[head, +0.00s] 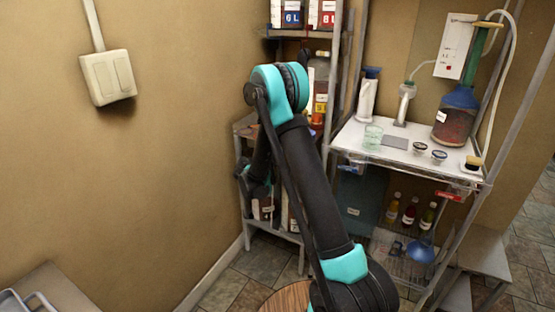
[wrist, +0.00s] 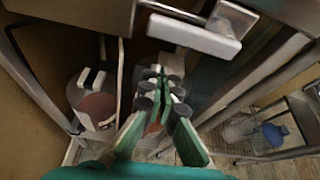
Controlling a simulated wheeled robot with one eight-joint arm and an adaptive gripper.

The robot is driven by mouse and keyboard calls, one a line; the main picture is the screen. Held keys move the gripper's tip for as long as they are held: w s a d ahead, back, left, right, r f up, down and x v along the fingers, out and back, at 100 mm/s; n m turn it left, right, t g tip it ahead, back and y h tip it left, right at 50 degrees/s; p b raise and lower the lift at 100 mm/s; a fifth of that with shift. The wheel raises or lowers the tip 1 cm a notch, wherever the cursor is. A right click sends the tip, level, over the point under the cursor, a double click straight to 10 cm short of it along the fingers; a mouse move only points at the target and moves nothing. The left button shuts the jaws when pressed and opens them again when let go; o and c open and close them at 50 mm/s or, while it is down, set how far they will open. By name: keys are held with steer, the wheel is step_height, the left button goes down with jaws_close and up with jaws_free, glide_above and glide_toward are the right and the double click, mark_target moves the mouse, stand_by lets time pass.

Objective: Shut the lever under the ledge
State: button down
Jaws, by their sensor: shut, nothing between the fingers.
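A pale grey lever (wrist: 195,36) hangs beneath a metal ledge (wrist: 75,7) at the top of the wrist view. Its bar runs across to the right and ends in a wider tab. My gripper (wrist: 158,75) is shut and empty, its green fingers with black pads together below the lever in the picture. A gap shows between fingertips and lever; its depth is unclear. There, a red-handled lever (head: 449,196) and a small blue-handled part (head: 349,168) sit under the edge of the white worktop (head: 385,150). I cannot tell which matches the wrist view.
In the head view a jug (head: 456,118) and small jars stand on the worktop, with bottles (head: 410,212) below.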

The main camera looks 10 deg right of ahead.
steer(key=f+v, duration=0.1)
steer(key=v, duration=0.9)
steer(key=s+d+r+m+g+y, duration=0.25)
steer(key=s+d+m+g, duration=0.25)
steer(key=s+d+m, duration=0.9)
steer(key=s+a+f+m+y, duration=0.1)
steer(key=s+m+y, duration=0.2)
steer(key=s+m, duration=0.4)
steer(key=s+a+f+m+g+y, duration=0.1)
steer(key=s+f+m+y, duration=0.1)
steer(key=s+m, duration=0.6)
steer(key=s+y, duration=0.1)
steer(key=s, duration=0.6)
steer(key=shift+s+a+g, duration=0.3)
steer(key=shift+s+a, duration=0.05)
steer(key=shift+a, duration=0.05)
